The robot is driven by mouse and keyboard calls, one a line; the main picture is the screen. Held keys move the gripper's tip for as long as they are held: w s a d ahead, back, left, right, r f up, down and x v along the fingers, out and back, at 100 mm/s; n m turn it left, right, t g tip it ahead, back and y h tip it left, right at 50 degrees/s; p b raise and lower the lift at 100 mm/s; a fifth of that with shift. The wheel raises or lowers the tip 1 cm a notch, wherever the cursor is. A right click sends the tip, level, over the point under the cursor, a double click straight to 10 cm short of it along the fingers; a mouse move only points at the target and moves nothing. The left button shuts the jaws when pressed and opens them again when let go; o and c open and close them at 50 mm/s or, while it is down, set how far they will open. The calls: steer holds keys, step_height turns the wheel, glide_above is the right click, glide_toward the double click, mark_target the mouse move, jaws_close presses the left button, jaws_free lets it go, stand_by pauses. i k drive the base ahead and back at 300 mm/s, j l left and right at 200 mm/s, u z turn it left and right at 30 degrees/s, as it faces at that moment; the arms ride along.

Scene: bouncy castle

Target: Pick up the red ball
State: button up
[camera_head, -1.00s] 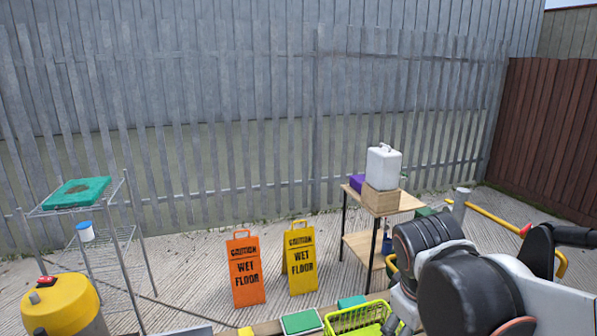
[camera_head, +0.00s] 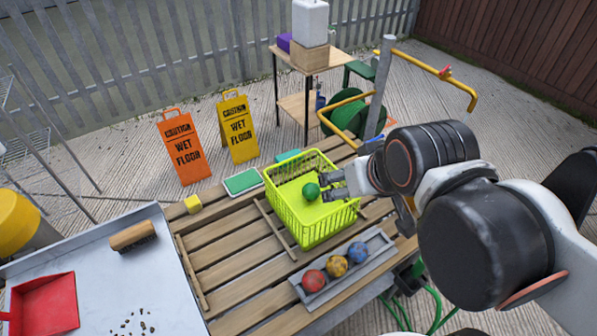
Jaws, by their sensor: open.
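The red ball (camera_head: 314,281) lies at the left end of a grey tray (camera_head: 301,296) on the slatted wooden table. A yellow-orange ball (camera_head: 337,266) and a blue ball (camera_head: 358,252) lie beside it in the same tray. My gripper (camera_head: 328,184) is open above the right part of a lime-green basket, beyond the tray and up from the red ball. A green ball (camera_head: 311,191) shows in the basket, close to the fingertips. I cannot tell whether they touch it.
The lime basket (camera_head: 289,225) stands on the slatted table (camera_head: 223,258). A yellow block (camera_head: 193,204) and a green-topped box (camera_head: 242,182) are at its far edge. A metal tray (camera_head: 105,262) with a brush (camera_head: 132,236) and red dustpan (camera_head: 48,304) is at left.

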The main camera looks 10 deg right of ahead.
mark_target(312, 281)
steer(key=z, duration=1.15)
steer(key=k+j+u, duration=0.2)
steer(key=u, duration=0.15)
steer(key=k+j+u, duration=0.65)
steer(key=j, duration=0.15)
steer(key=i+l+u, duration=0.1)
steer(key=l, duration=0.1)
